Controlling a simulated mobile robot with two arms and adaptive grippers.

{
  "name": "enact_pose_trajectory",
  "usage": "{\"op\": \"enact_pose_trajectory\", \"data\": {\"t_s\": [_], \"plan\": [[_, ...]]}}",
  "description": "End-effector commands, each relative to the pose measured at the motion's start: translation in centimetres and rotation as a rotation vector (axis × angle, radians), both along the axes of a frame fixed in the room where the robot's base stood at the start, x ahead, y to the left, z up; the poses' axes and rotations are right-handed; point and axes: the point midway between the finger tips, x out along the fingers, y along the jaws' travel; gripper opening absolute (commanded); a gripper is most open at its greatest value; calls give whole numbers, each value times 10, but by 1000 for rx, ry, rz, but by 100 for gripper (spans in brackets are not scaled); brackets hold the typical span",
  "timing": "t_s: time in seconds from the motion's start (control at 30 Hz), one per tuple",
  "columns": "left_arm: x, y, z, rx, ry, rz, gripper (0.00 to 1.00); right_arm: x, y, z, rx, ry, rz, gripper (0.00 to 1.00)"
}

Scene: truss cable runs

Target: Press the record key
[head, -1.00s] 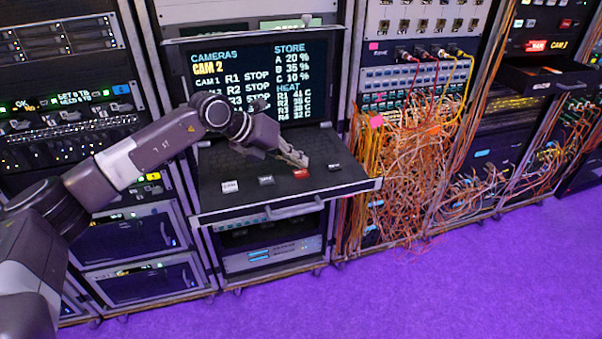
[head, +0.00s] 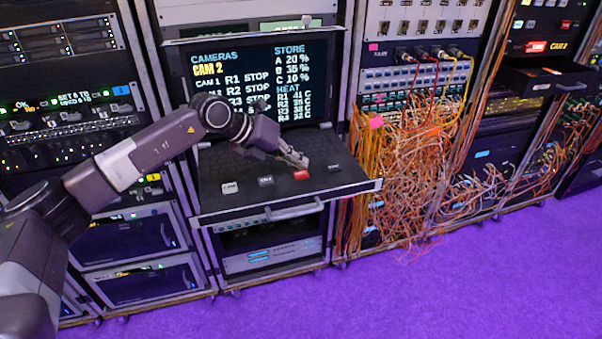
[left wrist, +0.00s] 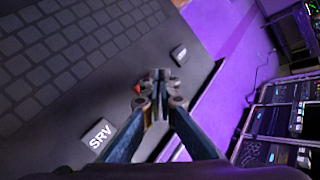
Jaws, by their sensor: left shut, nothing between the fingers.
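The red key (head: 301,175), its label unreadable, sits on the front strip of the pull-out keyboard drawer (head: 210,211). My left gripper (head: 303,163) is shut and empty, with its tips just behind and above the red key. In the left wrist view, the shut fingertips (left wrist: 158,88) hide most of the red key (left wrist: 138,88); only a small red patch shows beside them. I cannot tell whether the tips touch it. The screen (head: 262,85) above reads CAM 2, with R1, R2 and R3 on STOP. My right gripper is not in view.
On the same strip are a white key (head: 231,187), a dark key (head: 266,181) and another dark key (head: 334,168). A key marked SRV (left wrist: 101,132) shows in the left wrist view. Tangled orange cables (head: 405,180) hang at the right. The purple floor (head: 420,290) is clear.

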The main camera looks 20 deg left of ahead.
Motion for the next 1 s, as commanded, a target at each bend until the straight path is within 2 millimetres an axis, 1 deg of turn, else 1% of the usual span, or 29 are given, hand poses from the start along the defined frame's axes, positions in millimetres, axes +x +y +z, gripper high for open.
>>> {"op": "enact_pose_trajectory", "data": {"t_s": [0.27,0.67,1.0], "plan": [[0,0,-8,0,0,0,0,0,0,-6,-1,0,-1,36],[0,0,-9,0,0,0,0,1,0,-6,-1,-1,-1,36],[0,0,-12,0,0,0,0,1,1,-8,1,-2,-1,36]]}}
